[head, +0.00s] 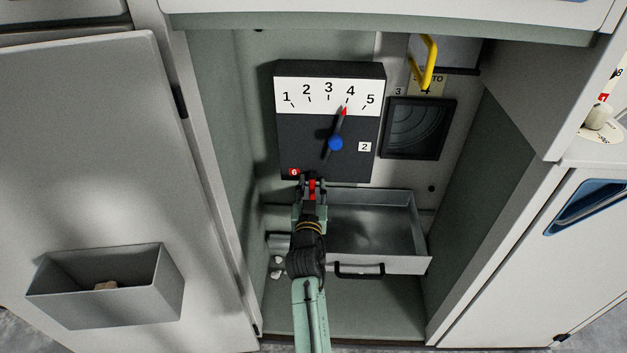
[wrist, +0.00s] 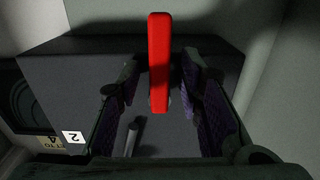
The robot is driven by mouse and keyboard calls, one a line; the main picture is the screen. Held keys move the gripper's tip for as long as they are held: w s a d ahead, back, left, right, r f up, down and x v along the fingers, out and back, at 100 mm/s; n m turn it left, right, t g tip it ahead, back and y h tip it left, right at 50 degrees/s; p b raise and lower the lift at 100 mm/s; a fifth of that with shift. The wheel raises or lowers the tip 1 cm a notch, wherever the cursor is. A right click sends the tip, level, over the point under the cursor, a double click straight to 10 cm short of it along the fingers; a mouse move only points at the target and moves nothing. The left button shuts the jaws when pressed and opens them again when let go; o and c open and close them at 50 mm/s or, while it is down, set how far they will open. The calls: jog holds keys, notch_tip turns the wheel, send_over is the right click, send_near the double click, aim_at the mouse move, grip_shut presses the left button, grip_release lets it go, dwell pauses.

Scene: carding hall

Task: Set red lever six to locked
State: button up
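The red lever (head: 312,190) is at the lower left of a dark box, beside a red label "6" (head: 294,172). In the wrist view the red lever (wrist: 159,60) stands as a long bar between my fingers. My gripper (head: 312,184) is at the lever; in the wrist view its fingers (wrist: 160,72) are on either side of the bar, with gaps showing, so it looks open around it. The locked position is not marked where I can see. The lever's base is partly hidden by my fingers in the head view.
An open metal drawer (head: 400,262) juts out below. A yellow handle (head: 429,62) and a dark round-patterned panel (head: 415,128) are at right. Cabinet walls flank my arm.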

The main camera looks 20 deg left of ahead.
jog(key=shift+c, duration=0.3)
grip_shut()
jog(key=shift+d, duration=0.15)
dwell(0.4)
